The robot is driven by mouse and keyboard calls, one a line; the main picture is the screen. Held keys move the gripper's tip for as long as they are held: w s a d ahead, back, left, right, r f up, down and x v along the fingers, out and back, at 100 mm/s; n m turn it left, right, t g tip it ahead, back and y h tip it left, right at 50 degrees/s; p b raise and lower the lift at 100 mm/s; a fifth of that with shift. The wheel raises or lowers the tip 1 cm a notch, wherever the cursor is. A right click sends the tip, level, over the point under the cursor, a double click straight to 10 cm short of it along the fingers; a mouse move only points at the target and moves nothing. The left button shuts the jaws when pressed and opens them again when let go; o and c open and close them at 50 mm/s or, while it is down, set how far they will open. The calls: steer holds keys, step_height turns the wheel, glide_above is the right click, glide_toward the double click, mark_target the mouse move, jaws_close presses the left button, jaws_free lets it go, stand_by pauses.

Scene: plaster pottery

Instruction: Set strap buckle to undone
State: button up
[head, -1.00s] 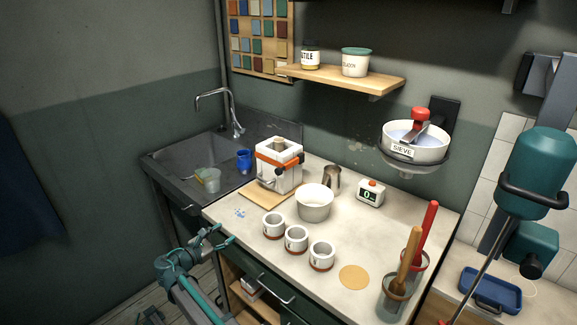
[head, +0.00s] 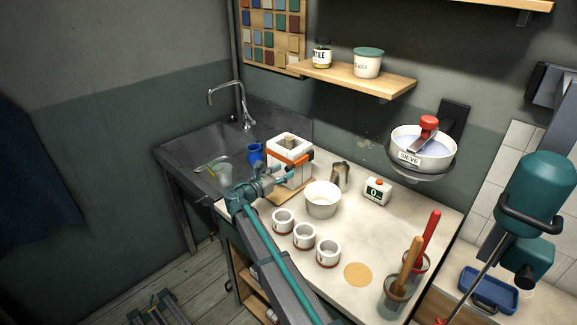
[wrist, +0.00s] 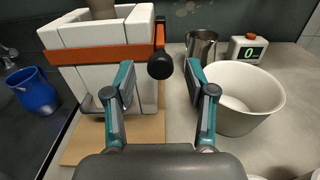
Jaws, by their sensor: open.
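A white plaster mold (head: 288,172) with an orange strap (head: 277,152) around it stands on a wooden board. In the wrist view, the strap (wrist: 100,53) meets an upright orange buckle lever (wrist: 160,36) at the mold's right corner. A round black knob (wrist: 160,67) is at the lever's lower end. My gripper (wrist: 159,80) is open and empty, in front of the mold. In the picture the knob lies between its two fingertips, and contact is not visible. In the head view my gripper (head: 278,182) partly covers the mold's front.
A white bowl (wrist: 245,95) stands close right of my gripper, with a metal jug (wrist: 201,46) and timer (wrist: 247,48) behind. A blue cup (wrist: 32,90) is by the sink at left.

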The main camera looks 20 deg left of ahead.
mark_target(287, 169)
steer(key=shift+p+x, duration=0.4)
steer(key=shift+x, duration=1.25)
steer(key=shift+s, duration=0.1)
jaws_close()
